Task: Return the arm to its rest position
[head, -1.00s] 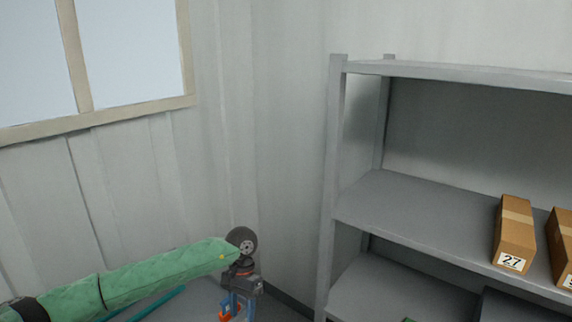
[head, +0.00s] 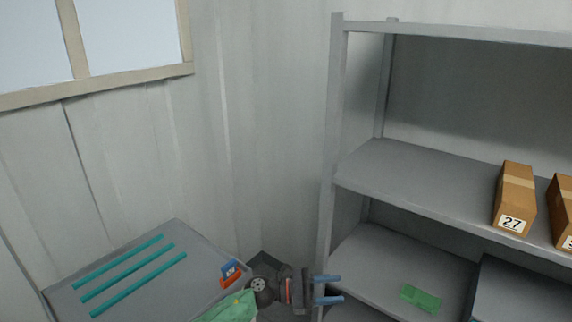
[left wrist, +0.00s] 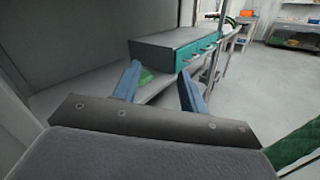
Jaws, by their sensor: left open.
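My left gripper (head: 328,289) shows at the bottom middle of the head view, with its two blue fingers apart and pointing right toward the shelf. Nothing is between them. My left arm, in a green sleeve, comes up from the bottom edge. In the left wrist view the open fingers (left wrist: 158,88) point ahead at the shelf, with a green item (left wrist: 146,77) beyond them. My right gripper is in neither view.
A grey shelf unit (head: 338,150) stands at right, holding cartons (head: 515,190) and a flat green item (head: 421,297). A grey table (head: 175,232) at left bears teal rods (head: 128,268) and a blue and orange item (head: 231,274). A teal-fronted drawer box (left wrist: 185,48) shows in the wrist view.

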